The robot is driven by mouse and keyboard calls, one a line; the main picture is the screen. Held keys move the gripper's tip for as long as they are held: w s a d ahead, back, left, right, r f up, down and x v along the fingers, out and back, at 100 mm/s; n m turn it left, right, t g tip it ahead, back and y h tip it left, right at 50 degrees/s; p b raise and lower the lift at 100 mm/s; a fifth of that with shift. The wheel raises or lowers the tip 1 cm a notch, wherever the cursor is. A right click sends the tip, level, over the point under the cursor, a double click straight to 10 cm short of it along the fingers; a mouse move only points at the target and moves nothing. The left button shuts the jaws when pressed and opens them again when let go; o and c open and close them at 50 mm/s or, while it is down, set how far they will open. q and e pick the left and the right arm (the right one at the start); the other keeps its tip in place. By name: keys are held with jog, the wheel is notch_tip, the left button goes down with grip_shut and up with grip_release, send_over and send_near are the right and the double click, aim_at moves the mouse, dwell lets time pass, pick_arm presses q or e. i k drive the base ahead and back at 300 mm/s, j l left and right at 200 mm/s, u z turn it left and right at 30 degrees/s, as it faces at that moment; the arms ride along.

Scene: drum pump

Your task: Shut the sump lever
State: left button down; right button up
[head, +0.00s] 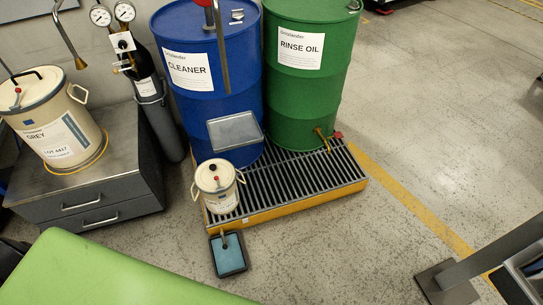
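The sump is a yellow spill pallet (290,203) with a dark slatted grate, under two drums. A small brass-coloured fitting (225,239) sticks out at its front left corner, above a shallow blue tray (228,256) on the floor. This looks like the sump outlet; its lever is too small here to tell its position. Neither of my grippers is in view.
A blue CLEANER drum (222,105) and a green RINSE OIL drum (297,95) stand on the grate. A small cream pail (217,190) stands at its front left corner. A grey drawer cabinet (92,197) is left.

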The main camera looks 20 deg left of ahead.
aim_at(225, 247)
jog(key=k+l+u, duration=0.15)
jog(key=u, duration=0.25)
jog(key=k+u, duration=0.2)
jog(key=u, duration=0.2)
jog(key=k+l+u, duration=0.1)
jog(key=u, duration=0.3)
jog(key=k+j, duration=0.05)
jog(key=k, duration=0.05)
